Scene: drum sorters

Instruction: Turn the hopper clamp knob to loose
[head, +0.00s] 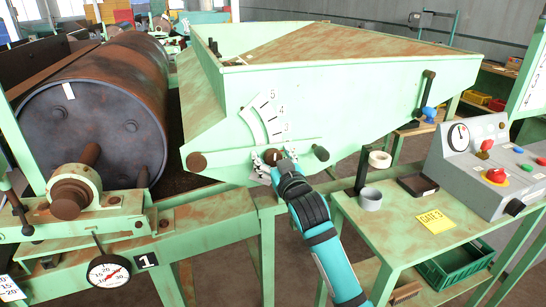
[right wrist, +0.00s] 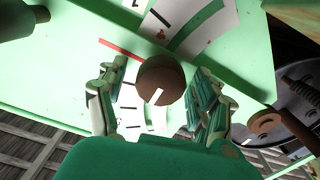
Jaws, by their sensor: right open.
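The green hopper (head: 330,95) has a white numbered scale (head: 264,118) on its front plate. A dark brown round knob (head: 271,156) sits at the scale's lower end, partly hidden by my right gripper (head: 275,166). In the right wrist view the knob (right wrist: 160,74) shows a short white mark on its face and a red line beside it. The fingers of my right gripper (right wrist: 156,88) are open, one on each side of the knob, with a visible gap on both sides. I cannot tell which knob position means loose. My left gripper is out of view.
Another dark knob (head: 321,153) and a lever with a blue end (head: 428,112) are on the hopper's right. A rusty drum (head: 90,120) lies left. A green side table (head: 400,235) with a grey control box (head: 490,165) stands right.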

